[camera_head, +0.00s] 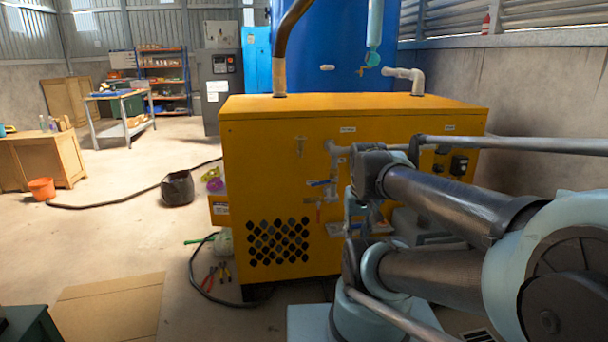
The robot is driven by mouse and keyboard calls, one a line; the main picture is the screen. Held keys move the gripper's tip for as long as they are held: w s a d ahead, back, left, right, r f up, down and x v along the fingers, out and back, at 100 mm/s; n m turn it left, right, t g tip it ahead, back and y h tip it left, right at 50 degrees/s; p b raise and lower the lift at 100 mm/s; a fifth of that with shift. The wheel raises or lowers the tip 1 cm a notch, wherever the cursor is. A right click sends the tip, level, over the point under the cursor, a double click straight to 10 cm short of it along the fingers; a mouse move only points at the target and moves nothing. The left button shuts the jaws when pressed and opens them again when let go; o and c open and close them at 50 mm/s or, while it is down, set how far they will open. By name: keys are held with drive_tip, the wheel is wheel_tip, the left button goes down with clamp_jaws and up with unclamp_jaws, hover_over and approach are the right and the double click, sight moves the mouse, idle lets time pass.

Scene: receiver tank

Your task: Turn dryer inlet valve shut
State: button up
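The yellow dryer cabinet (265,180) stands in the middle, with pipework on its front face. A valve with a blue lever (320,183) sits on this pipework, and the lever lies about level across the picture. Below it is a small red handle (318,212). The labels are too small to read, so I cannot tell which valve is the inlet. My arm reaches in from the right and covers part of the front face and pipework. Its wrist is just right of the blue lever. I cannot make out my gripper's fingers or any hold on a valve.
A blue tank (330,50) stands behind the dryer. A wooden desk (40,160) stands farther left.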

drive_tip(key=w+r+m, duration=0.4)
drive_tip(key=w+r, duration=0.5)
wheel_tip(320, 180, up, 8)
drive_tip(key=m+g, duration=0.2)
drive_tip(key=m, duration=1)
hover_over(325, 182)
drive_tip(key=a, duration=0.2)
wheel_tip(325, 182, down, 17)
drive_tip(key=shift+w, duration=0.15)
clamp_jaws()
